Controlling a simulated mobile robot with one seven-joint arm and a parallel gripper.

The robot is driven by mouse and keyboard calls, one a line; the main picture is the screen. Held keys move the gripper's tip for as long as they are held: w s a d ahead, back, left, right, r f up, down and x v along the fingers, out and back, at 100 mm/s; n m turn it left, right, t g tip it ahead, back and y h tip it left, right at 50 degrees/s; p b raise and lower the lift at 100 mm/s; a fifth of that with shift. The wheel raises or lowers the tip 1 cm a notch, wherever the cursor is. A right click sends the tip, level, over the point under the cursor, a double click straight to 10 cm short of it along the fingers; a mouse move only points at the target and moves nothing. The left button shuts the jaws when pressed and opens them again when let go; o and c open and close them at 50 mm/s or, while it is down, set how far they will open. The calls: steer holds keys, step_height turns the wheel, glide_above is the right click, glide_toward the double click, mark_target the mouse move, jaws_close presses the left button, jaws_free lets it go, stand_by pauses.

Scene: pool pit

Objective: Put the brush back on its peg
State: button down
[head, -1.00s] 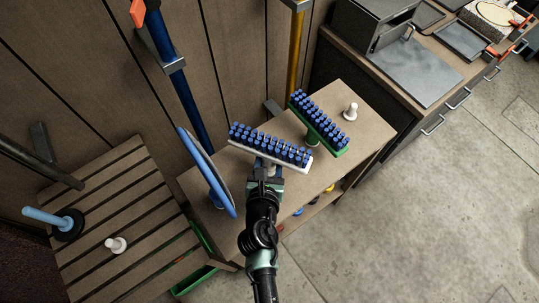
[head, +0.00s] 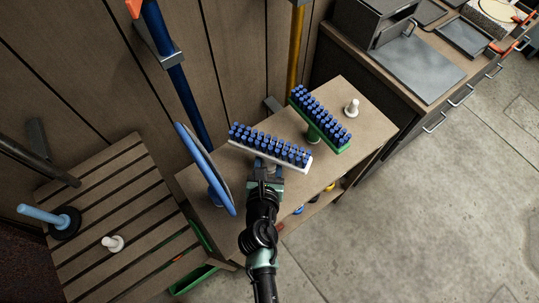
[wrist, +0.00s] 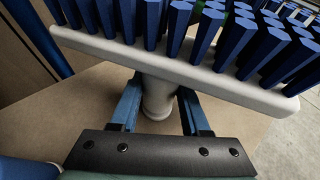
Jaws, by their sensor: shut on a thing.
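The brush with a white head and blue bristles (head: 268,146) is held bristles up over the wooden shelf top. My gripper (head: 266,173) is shut on its pale round neck (wrist: 157,98), under the head. In the wrist view the white head (wrist: 200,72) spans the top of the picture, and the neck stands between my two blue fingers. I cannot tell whether the neck's lower end touches the shelf or a peg. A bare white peg (head: 352,107) stands at the right of the shelf top. Another bare white peg (head: 113,243) stands on the slatted bench.
A green brush (head: 321,121) stands close to the right of the white one. A blue disc-shaped piece (head: 204,168) stands close on the left. A blue-handled plunger (head: 58,219) is on the slatted bench (head: 121,195). The shelf's front right (head: 335,165) is clear.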

steer(key=shift+f, duration=0.1)
stand_by(0.3)
steer(key=shift+f, duration=0.35)
stand_by(0.3)
jaws_free()
stand_by(0.4)
stand_by(0.3)
steer(key=shift+p+v, duration=0.7)
steer(key=shift+v, duration=4.8)
